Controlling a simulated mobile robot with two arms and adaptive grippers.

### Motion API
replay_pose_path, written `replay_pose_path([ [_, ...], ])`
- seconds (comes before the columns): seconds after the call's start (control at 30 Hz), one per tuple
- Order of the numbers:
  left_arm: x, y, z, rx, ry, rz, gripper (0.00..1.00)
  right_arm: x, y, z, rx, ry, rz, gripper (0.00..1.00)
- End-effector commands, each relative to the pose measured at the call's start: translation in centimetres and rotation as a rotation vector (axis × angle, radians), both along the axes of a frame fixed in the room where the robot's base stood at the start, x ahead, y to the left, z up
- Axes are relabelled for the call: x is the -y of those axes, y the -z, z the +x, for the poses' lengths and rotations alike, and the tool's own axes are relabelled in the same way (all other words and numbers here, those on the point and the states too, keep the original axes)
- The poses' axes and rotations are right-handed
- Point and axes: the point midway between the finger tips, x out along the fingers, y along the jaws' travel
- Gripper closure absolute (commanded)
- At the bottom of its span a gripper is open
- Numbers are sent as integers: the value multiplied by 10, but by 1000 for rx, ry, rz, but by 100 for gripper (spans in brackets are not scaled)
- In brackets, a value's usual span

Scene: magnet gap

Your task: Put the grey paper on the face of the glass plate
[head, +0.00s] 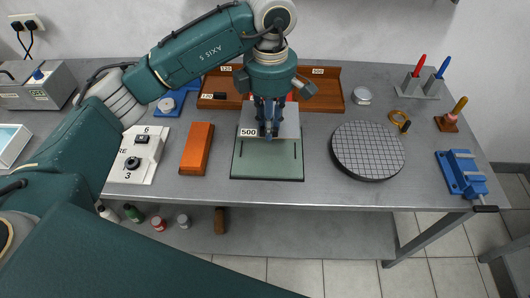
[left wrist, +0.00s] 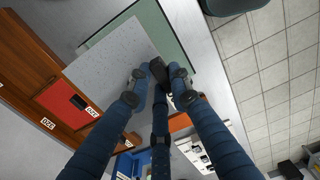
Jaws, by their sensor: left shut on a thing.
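The grey paper (head: 291,122) is a pale speckled sheet with a "500" label at its left edge in the head view. My left gripper (head: 268,132) points down over it. In the left wrist view, my left gripper (left wrist: 160,82) is shut on a small black piece that appears to be the grip of the grey paper (left wrist: 112,58). The greenish glass plate (head: 268,165) lies on the bench, its front part bare. The paper overlaps its back part; whether they touch I cannot tell. The glass plate also shows in the left wrist view (left wrist: 172,38). My right gripper is out of sight.
Behind stands a brown wooden rack (head: 328,97) with number labels; a red sheet (left wrist: 66,101) is in it. Left of the plate lies an orange-brown block (head: 197,148) and a white control box (head: 138,155). Right are a gridded round disc (head: 367,150) and a blue vise (head: 461,174).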

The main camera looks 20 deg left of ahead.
Motion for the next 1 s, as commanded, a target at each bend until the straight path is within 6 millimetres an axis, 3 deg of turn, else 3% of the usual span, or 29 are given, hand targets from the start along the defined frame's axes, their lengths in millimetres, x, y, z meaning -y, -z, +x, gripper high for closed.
replay_pose_path([
  [0.17, -1, 44, -2, -5, -1, 2, 98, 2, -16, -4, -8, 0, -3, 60],
  [0.3, -1, 71, -1, -2, 0, 1, 98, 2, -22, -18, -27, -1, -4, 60],
  [0.47, -1, 85, 0, 1, -1, 0, 99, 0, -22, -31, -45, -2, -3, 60],
  [0.8, -1, 125, -1, -2, -1, 2, 98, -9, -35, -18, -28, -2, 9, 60],
  [1.0, -1, 128, 0, 2, 0, 2, 99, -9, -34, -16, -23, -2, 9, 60],
])
